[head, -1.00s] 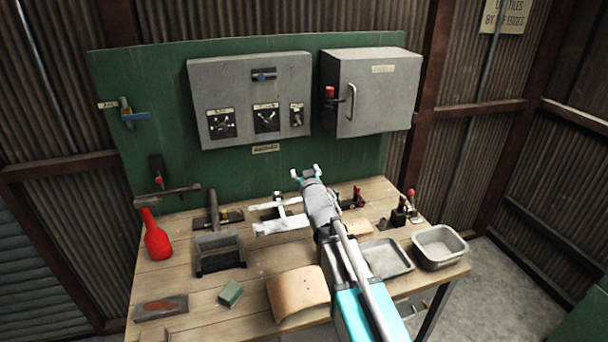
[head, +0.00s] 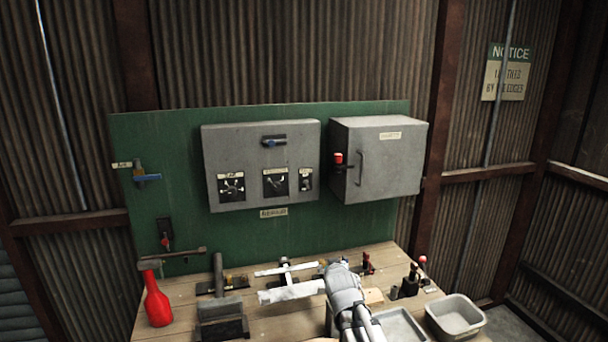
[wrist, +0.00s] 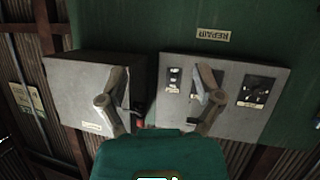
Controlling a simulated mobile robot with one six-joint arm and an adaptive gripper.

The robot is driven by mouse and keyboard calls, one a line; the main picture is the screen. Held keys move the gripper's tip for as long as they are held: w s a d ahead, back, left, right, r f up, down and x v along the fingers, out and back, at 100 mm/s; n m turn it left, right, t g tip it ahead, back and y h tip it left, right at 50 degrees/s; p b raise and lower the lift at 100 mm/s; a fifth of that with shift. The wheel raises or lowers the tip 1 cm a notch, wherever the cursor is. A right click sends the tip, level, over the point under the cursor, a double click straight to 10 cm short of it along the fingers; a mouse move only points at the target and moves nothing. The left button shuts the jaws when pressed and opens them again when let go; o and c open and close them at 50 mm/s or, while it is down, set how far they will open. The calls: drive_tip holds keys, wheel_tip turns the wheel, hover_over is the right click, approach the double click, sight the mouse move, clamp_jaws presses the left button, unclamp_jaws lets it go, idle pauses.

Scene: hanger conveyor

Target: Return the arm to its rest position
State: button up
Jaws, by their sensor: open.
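My arm (head: 346,290) reaches up from the lower edge of the head view, over the workbench, and its far end is in front of the green board. In the wrist view my gripper (wrist: 162,82) shows two separate fingers with an empty gap between them. The fingers point toward the grey panel (wrist: 228,98) and the grey cabinet (wrist: 92,92), which appear upside down there. In the head view the fingers are hard to make out.
The wooden bench (head: 185,290) holds a red bottle (head: 157,302), a metal tray (head: 398,326), a grey bin (head: 456,317) and small clamps. The green board (head: 160,125) behind it carries the grey panel (head: 262,166) and cabinet (head: 378,160). Open air lies above the bench.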

drive_tip(key=s+d+f+g+b, duration=0.1)
drive_tip(key=s+f+g, duration=0.3)
drive_tip(key=s, duration=0.4)
drive_tip(key=s+d+f+m+g+b, duration=0.1)
drive_tip(key=s+d+f+g, duration=0.3)
drive_tip(key=s, duration=0.5)
drive_tip(key=s+d+f+g+b, duration=0.2)
drive_tip(key=s+d+f+g, duration=0.1)
drive_tip(key=s+f+g, duration=0.2)
drive_tip(key=s+f, duration=0.2)
drive_tip(key=s, duration=0.1)
drive_tip(key=shift+s+d+f+m, duration=0.2)
drive_tip(key=shift+s+f+m, duration=0.15)
drive_tip(key=shift+s+m, duration=0.05)
